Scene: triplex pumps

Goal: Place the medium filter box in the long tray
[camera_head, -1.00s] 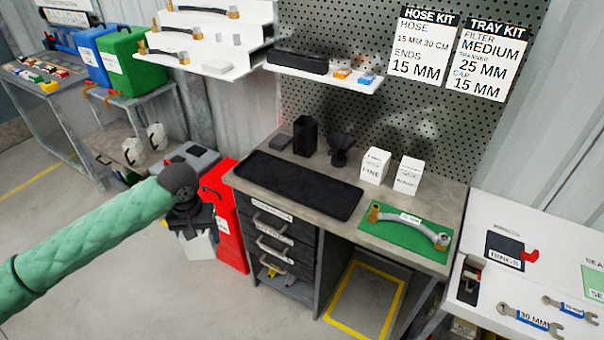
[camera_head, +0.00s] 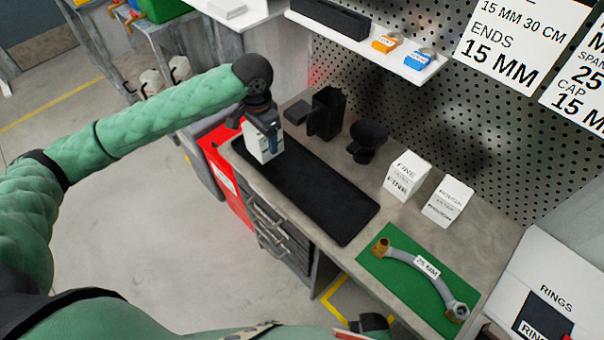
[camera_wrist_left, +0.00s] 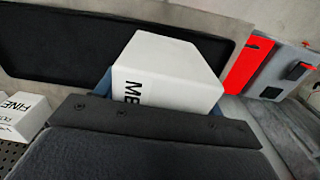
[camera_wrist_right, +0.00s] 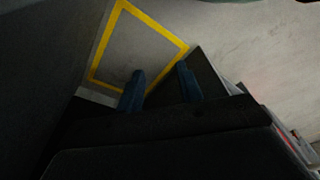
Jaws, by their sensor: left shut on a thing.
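The medium filter box (camera_head: 258,146) is white, and the letters "ME" show on it in the left wrist view (camera_wrist_left: 165,70). My left gripper (camera_head: 265,136) is shut on it, with a blue finger on either side. The box is over the left end of the long tray (camera_head: 335,205), a flat black tray with a low rim. I cannot tell whether the box touches the tray floor. The rest of the tray is empty. My right gripper (camera_wrist_right: 161,88) is open and empty, away from the tray and low near the floor area.
A black square holder (camera_head: 326,113) and a black funnel-like cup (camera_head: 367,141) stand behind the tray. Two white boxes (camera_head: 406,176) (camera_head: 447,201) stand to its right. A hose (camera_head: 415,266) lies on a green mat (camera_head: 385,267). A shelf (camera_head: 365,45) hangs above the bench.

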